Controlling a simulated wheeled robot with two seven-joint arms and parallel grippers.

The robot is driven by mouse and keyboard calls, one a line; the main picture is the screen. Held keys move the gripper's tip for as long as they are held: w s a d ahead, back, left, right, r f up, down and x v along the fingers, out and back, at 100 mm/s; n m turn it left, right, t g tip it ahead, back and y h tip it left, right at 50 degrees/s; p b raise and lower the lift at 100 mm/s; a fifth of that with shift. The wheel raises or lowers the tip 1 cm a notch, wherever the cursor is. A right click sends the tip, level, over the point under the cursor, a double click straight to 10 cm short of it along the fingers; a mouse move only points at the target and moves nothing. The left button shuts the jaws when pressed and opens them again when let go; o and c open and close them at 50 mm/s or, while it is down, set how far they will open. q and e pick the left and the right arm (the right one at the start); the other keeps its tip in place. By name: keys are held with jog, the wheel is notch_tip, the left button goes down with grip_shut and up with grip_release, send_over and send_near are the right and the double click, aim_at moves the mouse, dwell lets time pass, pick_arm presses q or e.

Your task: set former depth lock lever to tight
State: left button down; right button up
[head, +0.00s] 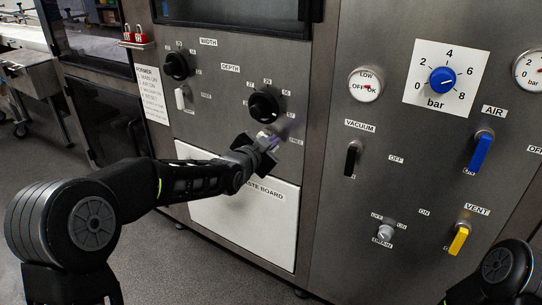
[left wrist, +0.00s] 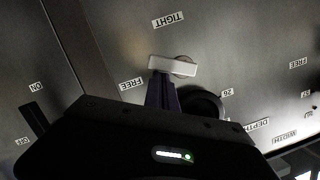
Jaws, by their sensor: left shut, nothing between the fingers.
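The depth lock lever, a short white bar on a round pivot, shows in the left wrist view (left wrist: 172,67). There it lies roughly sideways, its free end toward the side of the FREE label (left wrist: 131,84) and not pointing at the TIGHT label (left wrist: 170,18). My left gripper (head: 268,145) is at this lever below the black depth knob (head: 264,106) and hides most of it in the head view. Its fingers (left wrist: 161,78) are shut with nothing between them; the tips are against or just in front of the lever, contact unclear. My right gripper is out of view.
The white width lock lever (head: 181,97) hangs down below the black width knob (head: 176,66). The white waste board panel (head: 240,215) is below my left forearm. Right panel: black vacuum lever (head: 352,157), blue air lever (head: 481,151), yellow vent lever (head: 458,240).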

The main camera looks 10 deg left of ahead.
pick_arm(q)
jog(key=f+m+b, duration=0.1)
jog(key=m+b, duration=0.1)
jog(key=f+m+t+y+b, duration=0.1)
jog(key=m, duration=0.2)
jog(key=f+m+t+b, duration=0.1)
jog(key=m+b, duration=0.1)
jog(key=m, duration=0.1)
jog(key=shift+w+a+f+b, duration=0.15)
jog(key=shift+a+f+b, duration=0.05)
jog(key=shift+a+b, duration=0.15)
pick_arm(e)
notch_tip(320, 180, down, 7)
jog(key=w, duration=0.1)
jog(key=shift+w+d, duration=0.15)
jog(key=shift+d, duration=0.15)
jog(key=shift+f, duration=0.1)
